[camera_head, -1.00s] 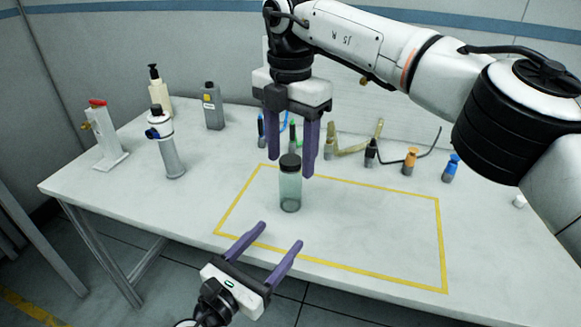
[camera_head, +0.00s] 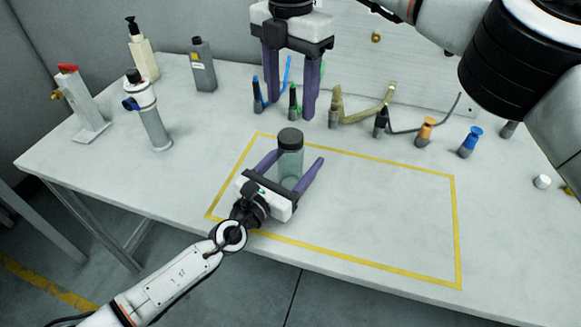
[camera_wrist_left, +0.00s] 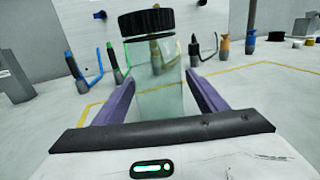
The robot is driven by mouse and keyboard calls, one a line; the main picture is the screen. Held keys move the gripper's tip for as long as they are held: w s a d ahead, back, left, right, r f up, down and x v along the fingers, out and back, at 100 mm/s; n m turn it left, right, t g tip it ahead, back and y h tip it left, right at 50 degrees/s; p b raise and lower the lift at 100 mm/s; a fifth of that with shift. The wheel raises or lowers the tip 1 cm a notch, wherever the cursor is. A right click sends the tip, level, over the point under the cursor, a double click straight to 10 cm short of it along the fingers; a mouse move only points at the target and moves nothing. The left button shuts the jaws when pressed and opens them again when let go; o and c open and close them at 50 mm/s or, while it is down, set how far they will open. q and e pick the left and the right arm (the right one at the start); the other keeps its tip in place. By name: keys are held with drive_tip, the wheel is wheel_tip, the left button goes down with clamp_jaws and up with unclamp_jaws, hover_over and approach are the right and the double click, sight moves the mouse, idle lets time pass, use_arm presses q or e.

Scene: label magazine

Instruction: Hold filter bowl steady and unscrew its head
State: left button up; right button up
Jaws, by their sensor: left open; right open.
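The filter bowl (camera_head: 291,165) is a clear greenish cylinder standing upright inside the yellow outline. Its black head (camera_head: 290,138) sits on top. My left gripper (camera_head: 298,160) is open, low over the table, with one purple finger on each side of the bowl. In the left wrist view the bowl (camera_wrist_left: 158,95) and head (camera_wrist_left: 147,22) stand between the fingers, with a visible gap at the right finger. My right gripper (camera_head: 289,115) is open and empty, pointing down, above and behind the bowl.
Several small coloured-top fittings stand along the back, including an orange one (camera_head: 426,131) and a blue one (camera_head: 470,142). A white cylinder with a blue part (camera_head: 153,120), a grey bottle (camera_head: 203,68) and a pump bottle (camera_head: 143,55) stand left. The outlined area (camera_head: 400,255) is clear at right.

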sight(290, 135)
use_arm(q)
drive_tip(key=shift+w+d, duration=0.35)
drive_tip(key=shift+w, duration=0.2)
clamp_jaws()
use_arm(e)
drive_tip(key=m, duration=1.3)
drive_tip(key=shift+f, duration=4)
drive_tip(key=shift+c, duration=0.5)
